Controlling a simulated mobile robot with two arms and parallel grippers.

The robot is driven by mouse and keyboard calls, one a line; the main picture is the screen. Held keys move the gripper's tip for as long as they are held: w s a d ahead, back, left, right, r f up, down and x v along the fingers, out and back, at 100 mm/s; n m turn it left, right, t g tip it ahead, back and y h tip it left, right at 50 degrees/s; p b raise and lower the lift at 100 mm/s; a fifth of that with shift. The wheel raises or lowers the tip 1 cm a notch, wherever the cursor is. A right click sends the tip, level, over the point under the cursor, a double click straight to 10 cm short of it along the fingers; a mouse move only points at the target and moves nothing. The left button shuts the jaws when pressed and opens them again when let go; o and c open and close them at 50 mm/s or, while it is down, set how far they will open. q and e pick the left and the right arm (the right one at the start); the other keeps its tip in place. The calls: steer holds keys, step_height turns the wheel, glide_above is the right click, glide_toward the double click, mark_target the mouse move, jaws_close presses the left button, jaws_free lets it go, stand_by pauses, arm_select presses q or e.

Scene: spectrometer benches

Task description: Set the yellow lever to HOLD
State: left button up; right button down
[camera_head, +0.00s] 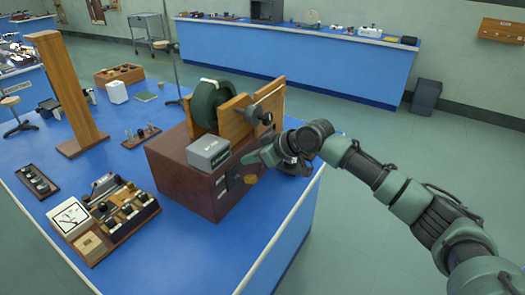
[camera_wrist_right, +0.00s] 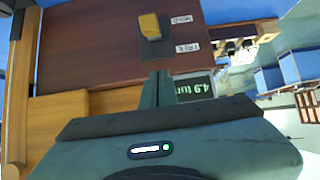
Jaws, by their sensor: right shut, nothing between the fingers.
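The yellow lever (camera_wrist_right: 150,27) sits on a dark plate (camera_wrist_right: 157,50) on the brown box's face in the right wrist view. It lies at the plate's far end, level with the farther of two small white labels (camera_wrist_right: 181,20); their text is too small to read surely. My right gripper (camera_wrist_right: 158,80) is shut and empty, its fingertips near the plate's near end, apart from the lever. In the head view my right gripper (camera_head: 254,160) is beside the brown box (camera_head: 180,182), partly covering its front. My left gripper is out of view.
A grey display unit (camera_head: 208,153) stands on the box, beside a dark green wheel (camera_head: 208,103) and wooden boards (camera_head: 268,100). A meter panel (camera_head: 72,216) and a wooden post (camera_head: 70,90) stand left on the blue bench (camera_head: 255,245). The floor at right is clear.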

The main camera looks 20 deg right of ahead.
mark_target(253, 177)
step_height(253, 177, down, 3)
steer(key=shift+f+p, duration=0.2)
steer(key=shift+p, duration=0.4)
steer(key=shift+s+d+f, duration=0.3)
steer(key=shift+f, duration=0.25)
